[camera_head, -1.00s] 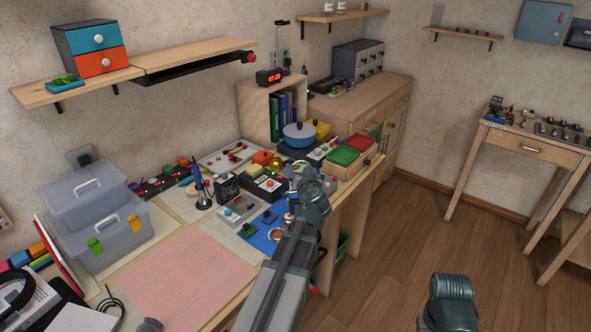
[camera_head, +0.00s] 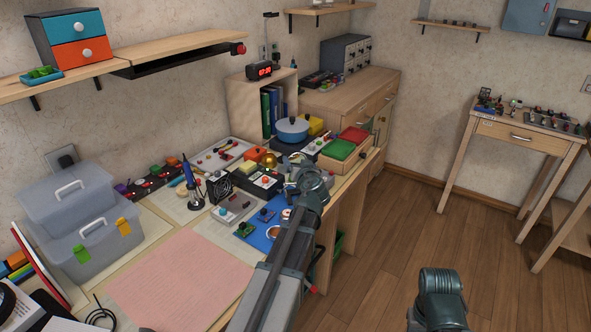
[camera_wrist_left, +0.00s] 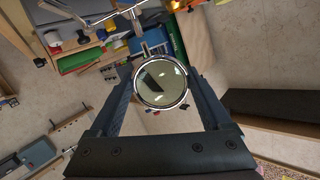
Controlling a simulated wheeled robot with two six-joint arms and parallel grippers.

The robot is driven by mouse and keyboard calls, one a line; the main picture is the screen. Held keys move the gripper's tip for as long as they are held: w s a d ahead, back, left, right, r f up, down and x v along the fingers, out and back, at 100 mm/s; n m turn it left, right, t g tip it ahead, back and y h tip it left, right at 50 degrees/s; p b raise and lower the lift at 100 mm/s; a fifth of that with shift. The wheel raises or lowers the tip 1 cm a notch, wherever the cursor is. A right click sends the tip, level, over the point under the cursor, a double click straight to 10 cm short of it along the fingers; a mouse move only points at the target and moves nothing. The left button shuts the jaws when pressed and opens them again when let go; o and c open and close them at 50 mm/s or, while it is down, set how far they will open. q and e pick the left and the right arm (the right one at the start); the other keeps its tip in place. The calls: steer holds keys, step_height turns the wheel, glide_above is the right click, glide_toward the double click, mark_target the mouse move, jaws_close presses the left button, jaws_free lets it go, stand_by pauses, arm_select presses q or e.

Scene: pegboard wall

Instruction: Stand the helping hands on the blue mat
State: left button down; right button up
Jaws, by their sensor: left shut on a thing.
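The helping hands show in the left wrist view as a round magnifier lens (camera_wrist_left: 161,84) with a metal rim and thin metal rods above it. My left gripper (camera_wrist_left: 160,88) is shut on the helping hands, with its two fingers on either side of the lens. In the head view my left gripper (camera_head: 292,182) is over the far right of the bench, largely hidden by its own wrist. The blue mat (camera_head: 258,240) lies just below and left of it, partly covered by my arm. My right arm shows at lower right, but its gripper is out of view.
Small green boards (camera_head: 244,229) and a copper-coloured ring (camera_head: 272,232) lie on the blue mat. A soldering iron stand (camera_head: 195,198) and a black fan (camera_head: 219,187) stand to its left. A blue pot (camera_head: 292,130) is behind. A bare pink mat (camera_head: 180,280) lies at front left.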

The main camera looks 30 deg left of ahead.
arm_select(q)
steer(key=shift+s+d+f, duration=0.1)
steer(key=shift+s+f, duration=0.05)
jaws_free()
steer(key=shift+f, duration=0.1)
steer(key=shift+d, duration=0.1)
steer(key=p+v, duration=0.2)
steer(key=v, duration=0.9)
steer(key=shift+s+d+r+p, duration=0.2)
steer(key=shift+d+r+p, duration=0.1)
steer(key=shift+p, duration=0.1)
